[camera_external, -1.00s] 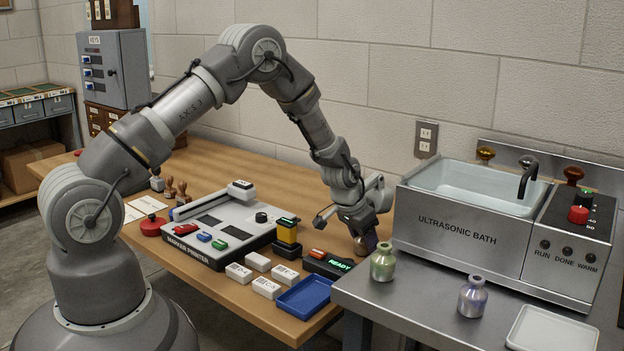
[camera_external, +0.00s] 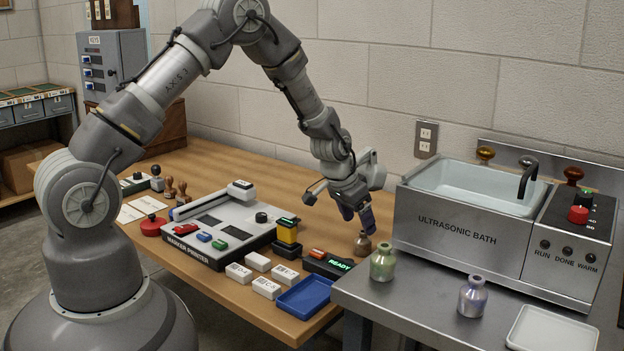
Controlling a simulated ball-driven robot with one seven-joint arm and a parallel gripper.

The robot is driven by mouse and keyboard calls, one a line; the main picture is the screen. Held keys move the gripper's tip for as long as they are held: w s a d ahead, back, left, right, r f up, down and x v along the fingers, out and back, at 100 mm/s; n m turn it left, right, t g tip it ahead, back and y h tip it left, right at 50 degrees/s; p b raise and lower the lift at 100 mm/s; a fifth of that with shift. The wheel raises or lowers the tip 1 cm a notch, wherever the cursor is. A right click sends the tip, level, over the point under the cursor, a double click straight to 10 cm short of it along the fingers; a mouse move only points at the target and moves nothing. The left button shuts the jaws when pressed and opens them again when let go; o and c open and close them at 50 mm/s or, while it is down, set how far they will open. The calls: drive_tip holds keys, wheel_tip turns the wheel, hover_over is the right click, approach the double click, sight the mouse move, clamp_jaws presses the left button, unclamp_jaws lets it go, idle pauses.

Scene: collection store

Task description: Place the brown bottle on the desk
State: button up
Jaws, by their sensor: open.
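The small brown bottle (camera_external: 363,246) stands upright on the wooden desk (camera_external: 258,297), near its right edge, left of the ultrasonic bath and behind the ready-light box. My gripper (camera_external: 359,226) is open just above the bottle, its fingers pointing down. The bottle's neck shows below the fingers and looks free of them. The far finger is partly hidden in this view.
A green bottle (camera_external: 383,262) and a purple bottle (camera_external: 473,297) stand on the steel bench (camera_external: 405,304) beside the ultrasonic bath (camera_external: 455,235). A marker printer (camera_external: 215,235), small white blocks (camera_external: 266,287) and a blue tray (camera_external: 304,294) occupy the desk's front.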

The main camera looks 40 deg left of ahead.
drive_tip(key=w+a+r+n+t+p, duration=0.1)
drive_tip(key=a+r+t, duration=0.2)
drive_tip(key=r, duration=1.7)
drive_tip(key=w+a+r+n+t, duration=0.1)
drive_tip(key=a+r+t, duration=0.2)
drive_tip(key=r, duration=1.8)
drive_tip(key=s+a+r+t, duration=0.1)
drive_tip(key=s+a+r, duration=0.1)
drive_tip(key=s+r, duration=0.3)
drive_tip(key=s+a+r+n+t+y, duration=0.1)
drive_tip(key=s+r, duration=0.5)
drive_tip(key=r, duration=0.8)
drive_tip(key=s+a+r+t, duration=0.3)
drive_tip(key=s+r, duration=0.3)
drive_tip(key=r, duration=0.4)
drive_tip(key=shift+a+n, duration=0.2)
drive_tip(key=shift+n, duration=0.1)
